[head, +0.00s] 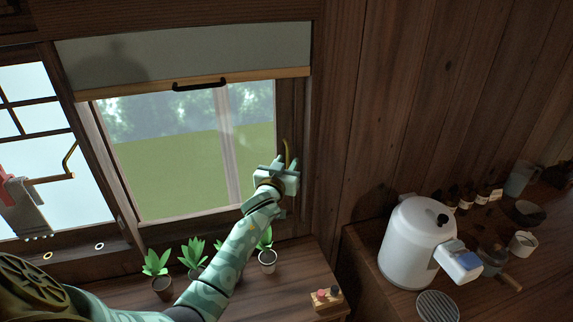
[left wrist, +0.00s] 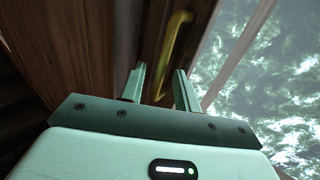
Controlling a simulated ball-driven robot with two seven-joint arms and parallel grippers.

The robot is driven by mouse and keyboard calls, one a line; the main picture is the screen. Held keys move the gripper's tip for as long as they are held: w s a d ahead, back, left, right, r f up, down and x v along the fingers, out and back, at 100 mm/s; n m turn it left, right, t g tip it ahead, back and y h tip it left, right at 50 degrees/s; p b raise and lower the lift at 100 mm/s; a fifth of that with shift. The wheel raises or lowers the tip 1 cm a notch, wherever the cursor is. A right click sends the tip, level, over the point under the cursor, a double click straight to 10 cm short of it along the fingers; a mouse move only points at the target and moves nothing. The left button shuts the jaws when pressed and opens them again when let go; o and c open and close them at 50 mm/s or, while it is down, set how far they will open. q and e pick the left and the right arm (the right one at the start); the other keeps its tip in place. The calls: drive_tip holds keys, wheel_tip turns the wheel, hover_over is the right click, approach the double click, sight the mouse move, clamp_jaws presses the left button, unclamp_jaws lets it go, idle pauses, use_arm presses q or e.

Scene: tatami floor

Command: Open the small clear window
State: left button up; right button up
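The clear window (head: 165,172) has a wooden frame, with green ground and trees showing through it. A brass handle (head: 288,152) stands upright on its right side; it also shows in the left wrist view (left wrist: 175,45). My left gripper (head: 278,162) is at the lower part of this handle. In the left wrist view my gripper's two fingers (left wrist: 159,88) are apart, with the handle's lower end showing between and beyond them. I cannot tell whether they touch it. My right gripper is not in view.
A grey blind (head: 190,55) with a dark pull covers the window's top. Potted plants (head: 192,255) stand below, beside my left arm. A paned window (head: 35,110) with another brass handle (head: 68,165) is at left. A white kettle-like appliance (head: 412,245) stands on the right counter.

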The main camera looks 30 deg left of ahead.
use_arm(q)
drive_tip(key=shift+w+a, duration=0.1)
drive_tip(key=shift+w, duration=0.25)
clamp_jaws()
drive_tip(key=shift+s, duration=0.1)
